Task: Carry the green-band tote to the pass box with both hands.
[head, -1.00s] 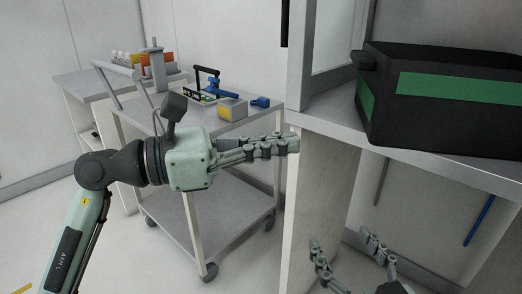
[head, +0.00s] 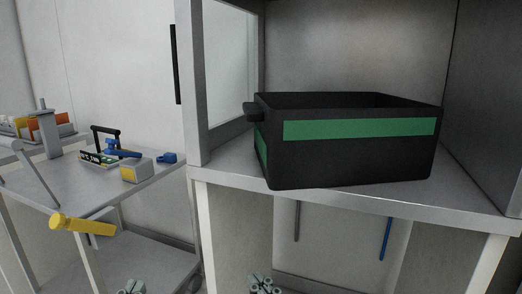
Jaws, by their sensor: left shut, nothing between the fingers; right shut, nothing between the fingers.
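The green-band tote (head: 350,152) is a black open-topped box with a green stripe. It stands upright on the grey shelf of an open-fronted bay (head: 340,45), which looks like the pass box. Its left handle (head: 252,108) shows; its right handle is not visible. Neither gripper touches the tote. My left gripper (head: 132,288) shows only its fingertips at the bottom edge, low and left of the tote. My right gripper (head: 263,285) shows at the bottom edge below the shelf, under the tote's left end. Both are shut and empty; most of each is cut off.
A grey cart (head: 60,188) on the left carries a yellow-grey box (head: 136,171), a blue item (head: 167,158) and a black-and-blue tool (head: 118,148). A yellow cylinder (head: 82,225) sticks out at its front. The shelf edge (head: 400,210) and left post (head: 192,90) border the bay.

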